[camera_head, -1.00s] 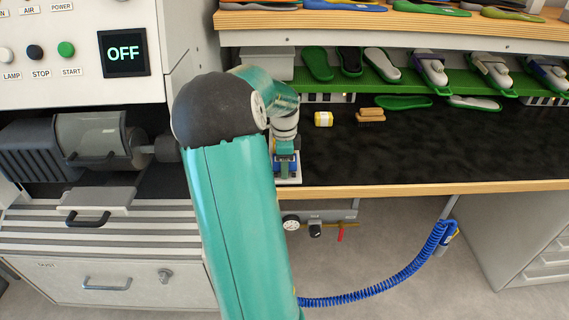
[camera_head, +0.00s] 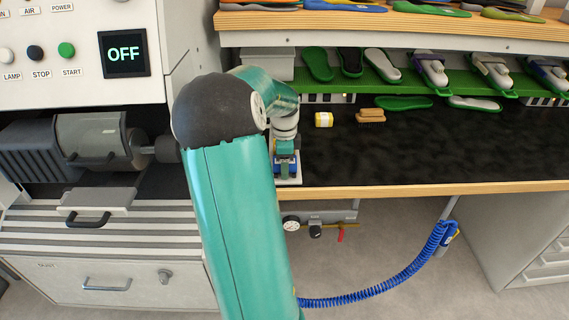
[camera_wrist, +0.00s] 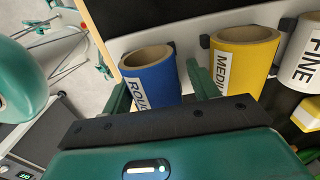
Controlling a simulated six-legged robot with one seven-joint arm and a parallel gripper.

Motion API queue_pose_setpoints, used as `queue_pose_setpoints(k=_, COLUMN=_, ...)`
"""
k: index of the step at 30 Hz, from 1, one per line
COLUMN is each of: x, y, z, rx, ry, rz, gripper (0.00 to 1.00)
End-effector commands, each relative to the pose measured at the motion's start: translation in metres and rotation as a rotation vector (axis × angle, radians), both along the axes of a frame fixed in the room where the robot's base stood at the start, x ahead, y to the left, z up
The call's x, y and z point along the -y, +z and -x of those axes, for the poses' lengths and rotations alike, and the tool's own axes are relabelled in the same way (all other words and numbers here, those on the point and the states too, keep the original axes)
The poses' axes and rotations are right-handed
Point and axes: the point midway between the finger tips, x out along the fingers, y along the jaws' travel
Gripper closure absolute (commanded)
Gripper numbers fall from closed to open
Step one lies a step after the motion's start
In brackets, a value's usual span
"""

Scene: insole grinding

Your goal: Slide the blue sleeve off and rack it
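The blue sleeve (camera_wrist: 150,80), labelled "ROU…" with the rest hidden, is a hollow tube in the wrist view. It stands beside the pale rack wall (camera_wrist: 196,45), left of a yellow sleeve. My gripper (camera_wrist: 160,92) has one green finger on each side of the blue sleeve. A narrow gap shows between the sleeve and the right finger; the left finger overlaps the sleeve's edge. The lower part of the sleeve is hidden behind my gripper. In the head view my gripper (camera_head: 286,166) is low over the bench's left front corner, with blue showing around it.
A yellow sleeve (camera_wrist: 240,60) and a white "FINE" sleeve (camera_wrist: 307,55) stand close on the right. The grinding machine (camera_head: 95,140) is at left, its display (camera_head: 124,53) reading OFF.

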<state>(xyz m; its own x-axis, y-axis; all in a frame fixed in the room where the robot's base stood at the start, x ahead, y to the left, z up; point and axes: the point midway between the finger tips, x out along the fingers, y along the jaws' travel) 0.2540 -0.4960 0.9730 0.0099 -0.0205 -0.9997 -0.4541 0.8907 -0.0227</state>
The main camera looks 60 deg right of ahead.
Motion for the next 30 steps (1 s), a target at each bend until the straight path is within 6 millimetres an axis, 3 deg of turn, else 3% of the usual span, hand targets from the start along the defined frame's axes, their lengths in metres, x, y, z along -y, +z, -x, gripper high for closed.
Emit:
queue_pose_setpoints(k=1, x=-0.009, y=-0.012, z=0.001, rx=-0.014, ry=0.002, rz=-0.03, gripper=0.27)
queue_pose_setpoints(k=16, x=-0.01, y=-0.005, z=0.0, rx=-0.014, ry=0.004, rz=-0.036, gripper=0.27)
queue_pose_setpoints(k=20, x=-0.008, y=0.015, z=0.0, rx=-0.011, ry=0.003, rz=-0.028, gripper=0.27)
queue_pose_setpoints(k=30, x=-0.004, y=0.093, z=0.001, rx=-0.004, ry=0.002, rz=-0.009, gripper=0.27)
